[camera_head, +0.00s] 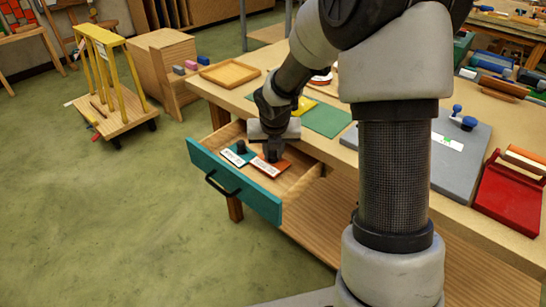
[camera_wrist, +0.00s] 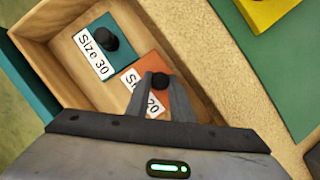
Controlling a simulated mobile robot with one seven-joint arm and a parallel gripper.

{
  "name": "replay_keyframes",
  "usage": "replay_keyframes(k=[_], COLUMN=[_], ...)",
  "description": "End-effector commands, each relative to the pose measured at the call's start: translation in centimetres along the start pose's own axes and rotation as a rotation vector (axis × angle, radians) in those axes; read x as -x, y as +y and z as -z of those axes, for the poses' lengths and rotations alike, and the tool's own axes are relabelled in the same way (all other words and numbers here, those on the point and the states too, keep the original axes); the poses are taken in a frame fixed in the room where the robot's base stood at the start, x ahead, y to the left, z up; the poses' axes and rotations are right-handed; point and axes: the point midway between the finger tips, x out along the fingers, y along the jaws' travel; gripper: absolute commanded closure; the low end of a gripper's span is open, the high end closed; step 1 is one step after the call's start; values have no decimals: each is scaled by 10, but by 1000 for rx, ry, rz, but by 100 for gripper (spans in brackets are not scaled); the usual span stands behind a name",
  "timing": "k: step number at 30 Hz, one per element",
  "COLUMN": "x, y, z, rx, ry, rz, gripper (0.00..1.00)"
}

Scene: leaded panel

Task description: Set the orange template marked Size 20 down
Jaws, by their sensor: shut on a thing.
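The orange template marked Size 20 (camera_wrist: 132,76) is in the open drawer, and it also shows in the head view (camera_head: 265,169). My gripper (camera_wrist: 160,82) is shut on its dark knob, and one finger covers part of the label. Whether the template touches the drawer floor I cannot tell. A teal template marked Size 30 (camera_wrist: 120,46) with a black knob lies beside it, towards the drawer front; it also shows in the head view (camera_head: 234,158). The drawer (camera_head: 298,184) is wooden with a teal front and a dark handle.
The workbench top (camera_head: 240,90) is above the drawer, with a green mat (camera_head: 326,119) and a wooden tray (camera_head: 229,74). A grey board (camera_head: 463,165) and a red tool (camera_head: 512,192) lie at the right. Bare drawer floor (camera_wrist: 70,62) shows beside the templates.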

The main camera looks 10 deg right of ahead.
Motion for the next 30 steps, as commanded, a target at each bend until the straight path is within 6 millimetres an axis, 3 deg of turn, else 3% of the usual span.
replay_keyframes(k=[1,12,13,16,25,30], x=[-8,-10,-9,-9,-7,15], y=[0,0,0,0,0,0], z=[6,7,7,7,6,3], rx=[2,1,1,1,0,-1], ry=[5,4,4,4,3,0], rz=[1,1,1,1,1,0], gripper=[99,99,74,61,61,61])
